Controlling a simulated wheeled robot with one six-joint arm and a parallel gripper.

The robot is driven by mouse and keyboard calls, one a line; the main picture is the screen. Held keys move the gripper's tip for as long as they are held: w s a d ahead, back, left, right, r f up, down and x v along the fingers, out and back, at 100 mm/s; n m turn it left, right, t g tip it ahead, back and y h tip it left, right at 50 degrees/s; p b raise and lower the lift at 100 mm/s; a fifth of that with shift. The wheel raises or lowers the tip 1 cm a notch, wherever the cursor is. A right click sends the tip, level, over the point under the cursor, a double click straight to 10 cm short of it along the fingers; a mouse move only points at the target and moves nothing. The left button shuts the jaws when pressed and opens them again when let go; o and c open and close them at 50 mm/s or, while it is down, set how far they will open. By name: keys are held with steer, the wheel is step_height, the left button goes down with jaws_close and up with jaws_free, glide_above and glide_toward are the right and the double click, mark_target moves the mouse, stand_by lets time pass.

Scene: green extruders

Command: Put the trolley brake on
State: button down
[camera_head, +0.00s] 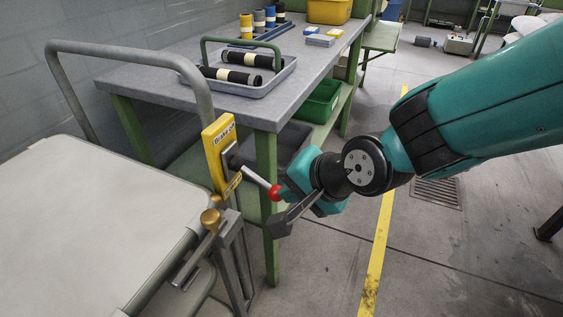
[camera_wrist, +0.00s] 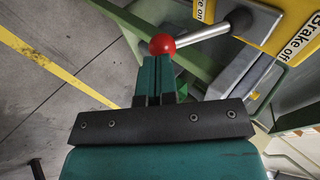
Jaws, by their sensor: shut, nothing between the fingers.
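The trolley (camera_head: 90,215) with a pale flat top and grey tube handle stands at the left. On its corner is a yellow brake plate (camera_head: 213,148), labelled "Brake off" at the top and "Brake on" lower down; both labels show partly in the wrist view. The brake lever (camera_head: 255,178) slants down to the right from its black pivot, towards the "Brake on" end. Its red knob (camera_head: 275,193) also shows in the wrist view (camera_wrist: 162,44). My gripper (camera_wrist: 158,62) is shut and empty, its fingertips right at the knob; I cannot tell whether they touch.
A workbench (camera_head: 240,105) behind the trolley holds a grey tray (camera_head: 215,88) with dark rollers. A green bin (camera_head: 318,103) sits on its lower shelf. A yellow floor line (camera_head: 380,240) and open floor lie to the right.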

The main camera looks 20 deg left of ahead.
steer(key=p+v, duration=0.2)
steer(key=v, duration=1)
steer(key=shift+s+r, duration=0.15)
steer(key=shift+r, duration=0.35)
steer(key=shift+a, duration=0.1)
steer(key=s+d+r+n+g+h, duration=0.15)
steer(key=s+d+n, duration=0.25)
steer(key=d, duration=0.7)
steer(key=s+d+r+n+g+h, duration=0.1)
steer(key=s+d+r+n+h, duration=0.25)
steer(key=d, duration=0.85)
step_height(320, 180, up, 15)
steer(key=p, duration=1.6)
steer(key=shift+s+a+f+y, duration=0.15)
steer(key=shift+s+a+y, duration=0.25)
steer(key=shift+s+a, duration=0.05)
